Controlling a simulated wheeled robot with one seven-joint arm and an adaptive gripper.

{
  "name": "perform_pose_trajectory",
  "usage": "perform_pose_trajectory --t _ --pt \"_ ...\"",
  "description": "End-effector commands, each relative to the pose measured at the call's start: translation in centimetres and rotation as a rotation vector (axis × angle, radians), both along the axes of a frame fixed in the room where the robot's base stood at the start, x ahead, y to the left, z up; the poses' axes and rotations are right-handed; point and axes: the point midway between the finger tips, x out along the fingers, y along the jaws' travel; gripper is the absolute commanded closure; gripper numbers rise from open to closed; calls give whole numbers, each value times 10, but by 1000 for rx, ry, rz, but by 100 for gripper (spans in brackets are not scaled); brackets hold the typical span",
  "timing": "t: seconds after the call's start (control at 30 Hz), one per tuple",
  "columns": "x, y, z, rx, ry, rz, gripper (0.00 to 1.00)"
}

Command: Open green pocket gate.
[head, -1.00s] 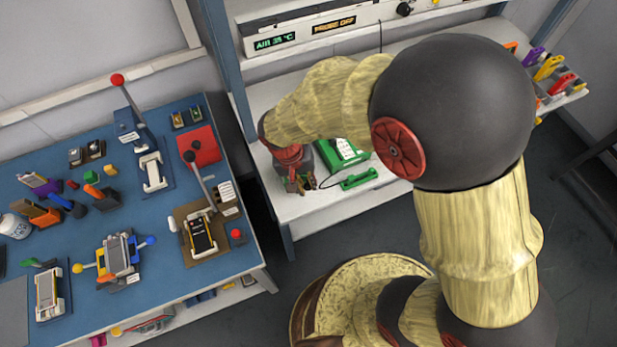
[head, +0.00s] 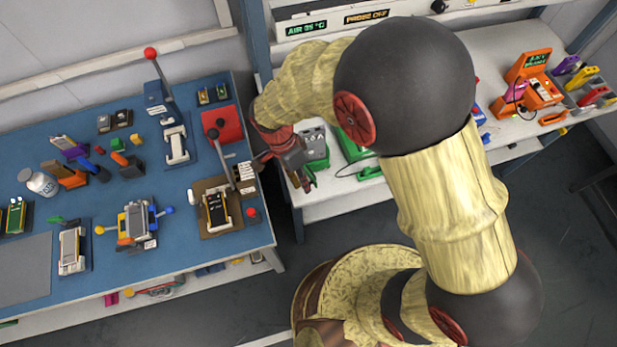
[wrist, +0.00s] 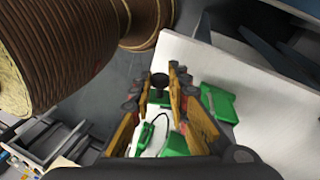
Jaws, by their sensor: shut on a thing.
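My gripper (head: 306,184) is at the front left part of the white bench, pointing down. In the wrist view the fingers (wrist: 160,82) close around a dark round knob, with a bit of green below it. Right beside the gripper in the head view is a green unit (head: 318,164) with a grey top. A green block (wrist: 218,102) shows right of the fingers in the wrist view. I cannot tell which green part is the pocket gate, or whether it is open. My wrist and fingers hide part of the area.
A second green device (head: 352,150) with a cabled green piece (head: 369,173) lies to the right. An orange device (head: 538,85) stands farther right. The blue table (head: 95,225) at left holds upright levers, including a red-knobbed one (head: 151,54). A floor gap separates table and bench.

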Motion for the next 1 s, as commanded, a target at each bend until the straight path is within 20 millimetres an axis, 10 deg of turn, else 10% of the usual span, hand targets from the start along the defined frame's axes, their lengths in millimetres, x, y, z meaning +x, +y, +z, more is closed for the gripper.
perform_pose_trajectory --t 0.9,0.93,1.0 --pt "2 15 0 -21 -10 -178 100" --pt "2 15 0 -21 -10 -178 82" --pt "2 15 0 -21 -10 -178 78"
